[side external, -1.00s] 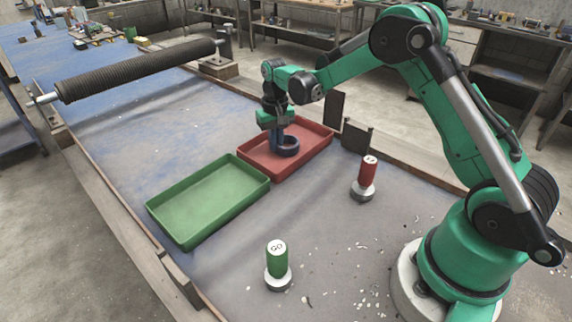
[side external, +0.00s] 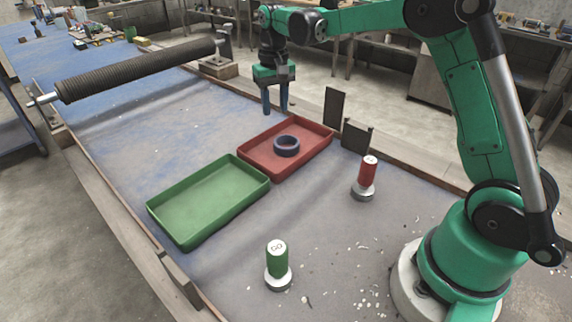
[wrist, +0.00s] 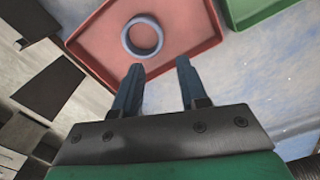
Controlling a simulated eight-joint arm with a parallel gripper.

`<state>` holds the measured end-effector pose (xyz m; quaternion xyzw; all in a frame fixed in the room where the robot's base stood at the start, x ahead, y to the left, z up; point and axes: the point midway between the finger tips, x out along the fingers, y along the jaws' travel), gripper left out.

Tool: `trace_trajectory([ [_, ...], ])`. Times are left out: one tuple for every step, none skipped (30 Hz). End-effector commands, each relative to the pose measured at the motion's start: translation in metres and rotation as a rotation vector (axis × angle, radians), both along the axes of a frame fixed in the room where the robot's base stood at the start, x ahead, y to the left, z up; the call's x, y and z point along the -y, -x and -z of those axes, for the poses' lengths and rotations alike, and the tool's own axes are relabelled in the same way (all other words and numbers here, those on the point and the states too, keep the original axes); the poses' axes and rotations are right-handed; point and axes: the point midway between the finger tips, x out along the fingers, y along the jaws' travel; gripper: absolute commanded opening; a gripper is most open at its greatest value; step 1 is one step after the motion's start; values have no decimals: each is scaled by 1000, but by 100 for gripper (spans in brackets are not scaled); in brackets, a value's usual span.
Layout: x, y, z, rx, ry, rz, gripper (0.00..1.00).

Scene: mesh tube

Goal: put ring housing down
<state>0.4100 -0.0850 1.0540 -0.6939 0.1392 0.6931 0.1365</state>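The ring housing (side external: 287,146) is a dark blue ring lying flat in the red tray (side external: 316,157). In the wrist view the ring (wrist: 143,52) lies inside the red tray (wrist: 186,24), beyond my fingertips and apart from them. My gripper (side external: 276,112) is above the tray, a little to the left of the ring in the side view, with its blue fingers pointing down. In the wrist view my gripper (wrist: 158,68) has its two fingers spread with nothing between them.
An empty green tray (side external: 208,203) stands beside the red one. A red can-like post (side external: 368,172) and a green one marked GO (side external: 277,262) stand nearer. A mesh-covered roller (side external: 140,70) spans the far table. Dark upright plates (side external: 335,107) stand behind the red tray.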

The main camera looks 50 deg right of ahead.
Motion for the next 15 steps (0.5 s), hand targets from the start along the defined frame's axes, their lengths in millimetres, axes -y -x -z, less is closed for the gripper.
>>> trace_trajectory([
  [0, 0, -7, 0, 0, 0, 38],
  [0, 0, -11, 0, 0, 0, 38],
  [0, 0, -16, 0, 0, 0, 38],
  [0, 0, -18, 0, 0, 0, 38],
  [0, 0, -20, 0, 0, 0, 38],
  [0, 0, -23, 2, 1, -1, 38],
  [-1, 1, -26, 5, 1, -4, 38],
  [-2, 2, -28, 11, 2, -8, 38],
  [-5, 5, -32, 22, 5, -16, 38],
  [-7, 7, -35, 35, 7, -24, 38],
  [-10, 11, -39, 50, 10, -34, 38],
  [-15, 16, -44, 76, 15, -51, 38],
  [-19, 22, -48, 98, 19, -66, 38],
  [-23, 28, -52, 123, 24, -82, 38],
  [-29, 37, -57, 158, 31, -106, 38],
])
